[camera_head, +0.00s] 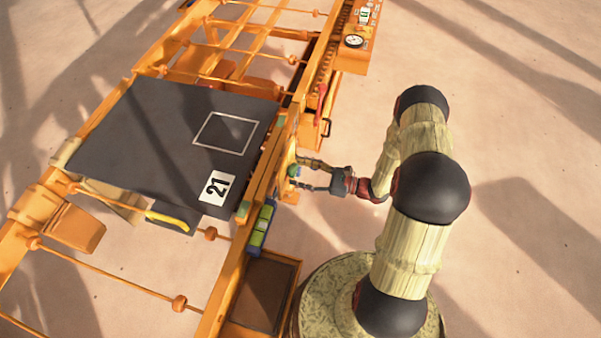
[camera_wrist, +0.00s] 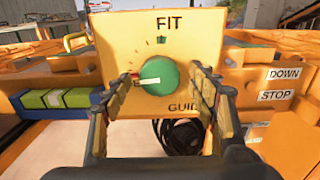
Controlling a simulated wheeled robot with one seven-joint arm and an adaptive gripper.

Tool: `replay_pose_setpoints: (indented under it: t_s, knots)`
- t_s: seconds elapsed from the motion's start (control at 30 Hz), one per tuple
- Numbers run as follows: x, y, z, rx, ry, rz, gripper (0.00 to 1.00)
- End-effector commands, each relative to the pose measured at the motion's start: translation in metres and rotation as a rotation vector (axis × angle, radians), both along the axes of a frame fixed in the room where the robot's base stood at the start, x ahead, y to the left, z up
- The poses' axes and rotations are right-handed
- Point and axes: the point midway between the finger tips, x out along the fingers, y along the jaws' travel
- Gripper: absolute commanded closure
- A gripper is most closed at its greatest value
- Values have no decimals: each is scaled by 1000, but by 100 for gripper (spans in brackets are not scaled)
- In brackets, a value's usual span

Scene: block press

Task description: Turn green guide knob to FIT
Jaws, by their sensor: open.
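The green guide knob (camera_wrist: 158,77) sits on a yellow panel (camera_wrist: 205,43) in the wrist view. Its white pointer line points left, toward a label mostly hidden by my left finger. The word FIT and a small green mark stand above the knob; GUIDE is partly covered below right. My gripper (camera_wrist: 160,86) is open, with one finger on each side of the knob. Gaps show between the fingers and the knob; I cannot tell whether the tips reach around it. In the head view, my gripper (camera_head: 299,174) is at the side of the orange frame, by the panel.
A green and blue block-like part (camera_wrist: 55,99) lies left of the panel. DOWN and STOP labels (camera_wrist: 280,83) are on the frame at right. A dark plate (camera_head: 150,130) marked 21 lies across the frame. An open orange bin (camera_head: 263,290) is nearer. Floor to the right is clear.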

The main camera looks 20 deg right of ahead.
Motion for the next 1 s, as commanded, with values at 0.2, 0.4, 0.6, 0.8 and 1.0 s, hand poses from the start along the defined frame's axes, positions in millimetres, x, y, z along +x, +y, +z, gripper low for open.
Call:
replay_pose_setpoints:
  t_s: [0.2,0.4,0.6,0.8,1.0]
  knots:
    - [1,1,0,0,0,0,42]
    - [1,1,0,0,0,0,51]
    - [1,1,0,0,0,0,62]
    - [1,1,0,0,0,0,73]
    - [1,0,0,-1,-1,0,85]
